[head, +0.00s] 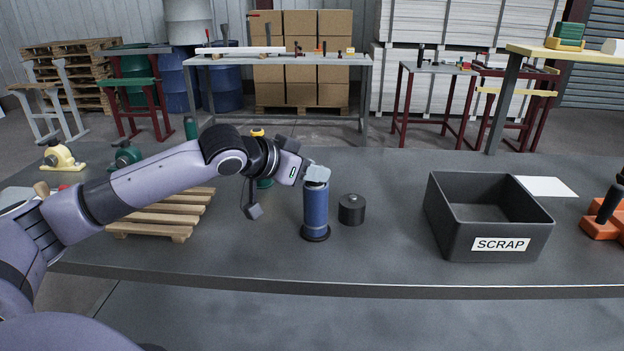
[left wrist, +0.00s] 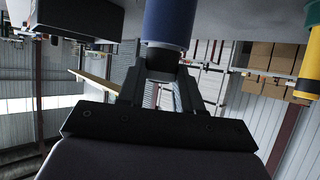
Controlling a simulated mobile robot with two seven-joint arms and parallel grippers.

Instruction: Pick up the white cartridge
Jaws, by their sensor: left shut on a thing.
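A blue cylinder (head: 315,208) with a dark round base stands upright on the grey table; it also shows at the top of the left wrist view (left wrist: 169,22). My left gripper (head: 315,176) reaches in from the left at its upper end. In the left wrist view the fingers (left wrist: 161,78) are closed on the narrow dark neck at the blue cylinder's end. A pale grey piece at its top is partly covered by the gripper. I cannot make out a cartridge with a white body. My right gripper is out of view.
A short black cylinder (head: 351,210) stands close right of the blue one. A black SCRAP bin (head: 436,214) is further right, with a white sheet (head: 546,186) behind and an orange tool (head: 603,226) beyond. A wooden pallet (head: 152,222) lies left. The table's front middle is clear.

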